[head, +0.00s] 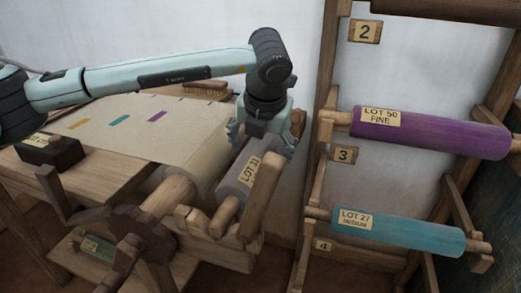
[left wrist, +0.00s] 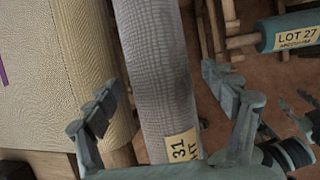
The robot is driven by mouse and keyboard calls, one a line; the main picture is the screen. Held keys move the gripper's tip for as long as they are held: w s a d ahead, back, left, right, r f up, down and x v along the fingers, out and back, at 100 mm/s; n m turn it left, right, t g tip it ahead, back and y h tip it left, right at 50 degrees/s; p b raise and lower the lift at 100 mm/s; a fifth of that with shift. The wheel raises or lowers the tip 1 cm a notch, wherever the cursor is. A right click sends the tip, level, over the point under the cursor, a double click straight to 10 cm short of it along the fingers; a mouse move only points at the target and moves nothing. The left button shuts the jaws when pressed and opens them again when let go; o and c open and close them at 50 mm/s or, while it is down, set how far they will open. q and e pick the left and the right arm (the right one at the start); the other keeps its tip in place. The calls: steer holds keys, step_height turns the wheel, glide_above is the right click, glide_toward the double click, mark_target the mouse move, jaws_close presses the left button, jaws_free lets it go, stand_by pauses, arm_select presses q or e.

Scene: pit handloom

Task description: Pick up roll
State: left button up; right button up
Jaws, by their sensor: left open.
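A grey cloth roll (head: 236,178) with a "31" lot label lies on wooden supports at the front of the loom. It also shows in the left wrist view (left wrist: 158,75), running between my fingers. My left gripper (head: 262,138) is open above the roll, with one finger on each side of it. Whether the fingers touch the roll I cannot tell. The gripper hides the roll's far end in the head view. My right gripper is not in view.
A purple roll (head: 430,134) labelled "LOT 50 FINE" and a teal roll (head: 400,234) labelled "LOT 27" rest on a wooden rack at the right. Woven cloth (head: 150,125) covers the loom at the left. A toothed wooden wheel (head: 135,232) stands at the front.

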arm_select(q)
steer(key=shift+w+f, duration=0.1)
steer(key=shift+f, duration=0.05)
steer(key=c, duration=1.9)
